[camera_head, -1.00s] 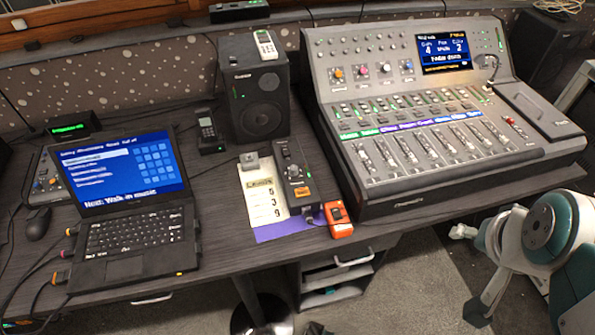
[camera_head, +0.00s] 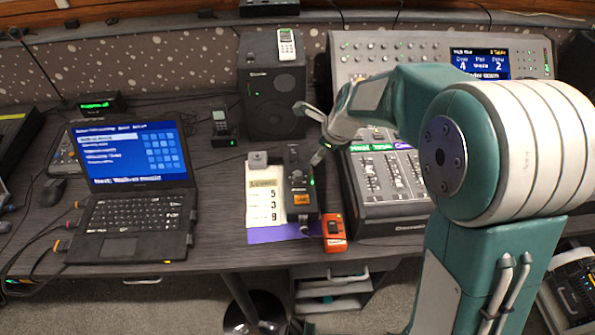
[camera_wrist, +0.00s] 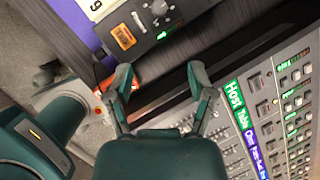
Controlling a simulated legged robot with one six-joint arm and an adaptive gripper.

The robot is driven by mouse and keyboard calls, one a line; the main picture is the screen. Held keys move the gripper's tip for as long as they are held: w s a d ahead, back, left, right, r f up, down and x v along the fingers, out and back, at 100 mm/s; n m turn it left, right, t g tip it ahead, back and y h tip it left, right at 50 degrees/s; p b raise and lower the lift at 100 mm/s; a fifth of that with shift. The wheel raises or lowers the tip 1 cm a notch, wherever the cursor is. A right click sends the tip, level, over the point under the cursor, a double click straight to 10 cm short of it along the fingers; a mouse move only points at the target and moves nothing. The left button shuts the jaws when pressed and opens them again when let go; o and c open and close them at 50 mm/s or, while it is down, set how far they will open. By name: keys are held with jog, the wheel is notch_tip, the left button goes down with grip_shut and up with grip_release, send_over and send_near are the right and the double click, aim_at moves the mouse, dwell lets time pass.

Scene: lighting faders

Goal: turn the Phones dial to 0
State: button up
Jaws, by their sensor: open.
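A small dark grey control box (camera_head: 298,212) lies on the desk beside the white number card. In the wrist view the box shows a round knob (camera_wrist: 158,8) at the top edge and an orange label. I cannot read the word Phones, so I cannot tell for sure that this knob is the Phones dial, nor read its setting. My gripper (camera_head: 310,134) is above the desk near the box and the mixer's left edge. In the wrist view its two fingers (camera_wrist: 161,72) are spread, with nothing between them and the knob beyond, untouched.
The large mixer (camera_head: 385,213) stands right of the box, partly hidden by my arm. A black speaker (camera_head: 270,95) stands behind. An orange device (camera_head: 334,232) lies in front. The number card (camera_head: 264,207), laptop (camera_head: 130,215) and cordless phone (camera_head: 222,128) are to the left.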

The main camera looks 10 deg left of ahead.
aim_at(298, 173)
jog(key=w+a+f, duration=0.1)
jog(key=a+f, duration=0.1)
jog(key=f, duration=0.2)
jog(key=w+a+f+m, duration=0.1)
jog(key=a+f, duration=0.1)
jog(key=f, duration=0.3)
jog(key=w+a+f+m, duration=0.1)
jog(key=f, duration=0.3)
jog(key=shift+w+a+f, duration=0.2)
jog(key=shift+a+f, duration=0.15)
jog(key=shift+a, duration=0.05)
jog(key=shift+c, duration=0.4)
grip_shut()
